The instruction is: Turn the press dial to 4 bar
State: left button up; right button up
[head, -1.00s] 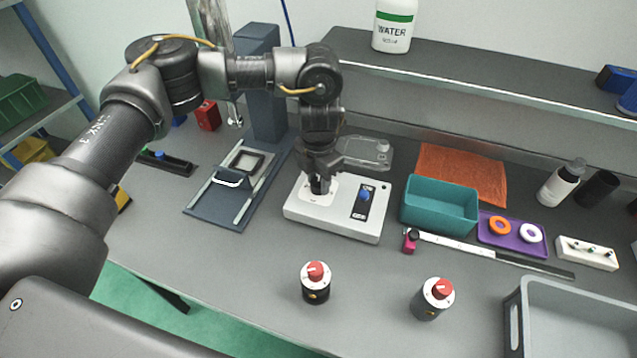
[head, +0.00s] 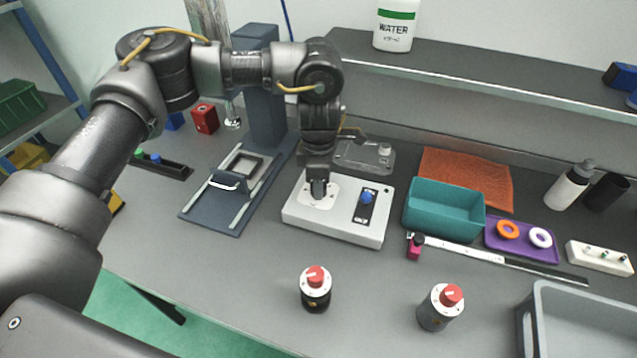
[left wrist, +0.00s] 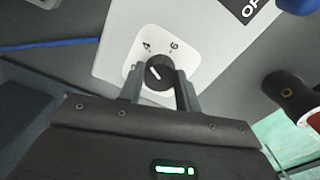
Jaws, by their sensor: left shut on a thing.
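The press control box (head: 288,222) is a white box on the bench, with a blue knob (head: 366,197) on a dark strip at its right. My left gripper (head: 318,194) points down over the white dial plate on the box's left part. In the left wrist view the black press dial (left wrist: 159,73) sits between the two fingers of my left gripper (left wrist: 160,82), which is shut on it. The dial has a white pointer line slanting toward the upper left. My right gripper is not in view.
The press (head: 265,100) with its sliding tray stands left of the box. A teal bin (head: 440,224) is to the right. Two red-topped round knobs (head: 316,277) (head: 450,295) stand in front. A grey crate (head: 575,290) is at the lower right.

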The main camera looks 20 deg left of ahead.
pick_arm(q)
jog(key=shift+m, duration=0.3)
jog(key=o, duration=1)
jog(key=shift+c, duration=0.2)
notch_tip(320, 180, up, 11)
jog(key=b, duration=0.1)
